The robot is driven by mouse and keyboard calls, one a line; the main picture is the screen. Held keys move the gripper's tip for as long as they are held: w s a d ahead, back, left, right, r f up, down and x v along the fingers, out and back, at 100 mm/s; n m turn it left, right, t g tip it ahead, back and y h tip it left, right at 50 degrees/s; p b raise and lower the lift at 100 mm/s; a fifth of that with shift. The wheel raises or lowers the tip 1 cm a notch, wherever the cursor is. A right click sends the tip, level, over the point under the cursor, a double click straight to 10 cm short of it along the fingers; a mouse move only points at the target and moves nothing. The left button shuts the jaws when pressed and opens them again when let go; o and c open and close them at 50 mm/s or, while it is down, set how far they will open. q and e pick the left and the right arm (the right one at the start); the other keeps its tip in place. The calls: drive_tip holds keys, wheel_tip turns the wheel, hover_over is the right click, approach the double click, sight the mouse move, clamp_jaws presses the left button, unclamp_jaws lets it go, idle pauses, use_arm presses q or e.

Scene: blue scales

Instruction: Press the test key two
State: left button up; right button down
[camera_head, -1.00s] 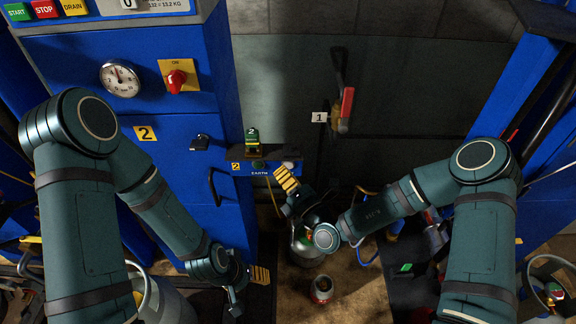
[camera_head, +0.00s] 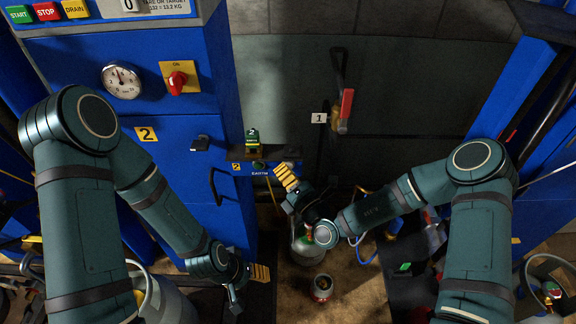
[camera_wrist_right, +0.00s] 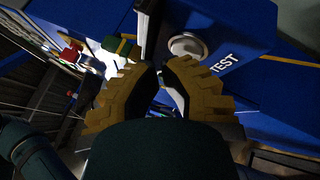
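The round pale test key (camera_wrist_right: 188,45) sits on a blue box next to the word TEST in the right wrist view. In the head view this box (camera_head: 238,168) carries a yellow 2 label and a green EARTH button (camera_head: 259,166). My right gripper (camera_head: 281,168) is at the box's right end and mostly covers the key there. In the right wrist view its yellow fingers (camera_wrist_right: 160,70) are closed together at the tips, empty, just short of the key; contact cannot be made out. My left gripper (camera_head: 248,283) hangs low at the left cabinet, its opening unclear.
A green block marked 2 (camera_head: 252,141) stands on the box. The blue cabinet (camera_head: 172,185) with a dark handle is at left. A red-handled lever (camera_head: 345,108) is on the back wall. A gas cylinder and a small red can (camera_head: 322,287) stand on the floor below.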

drive_tip(key=shift+w, duration=0.25)
drive_tip(key=shift+s+p, duration=0.15)
drive_tip(key=shift+p, duration=0.15)
idle(0.4)
drive_tip(key=shift+s+p, duration=0.4)
drive_tip(key=shift+s, duration=0.25)
drive_tip(key=shift+s+p, duration=1.1)
drive_tip(key=shift+s, duration=1.4)
drive_tip(key=shift+r, duration=0.1)
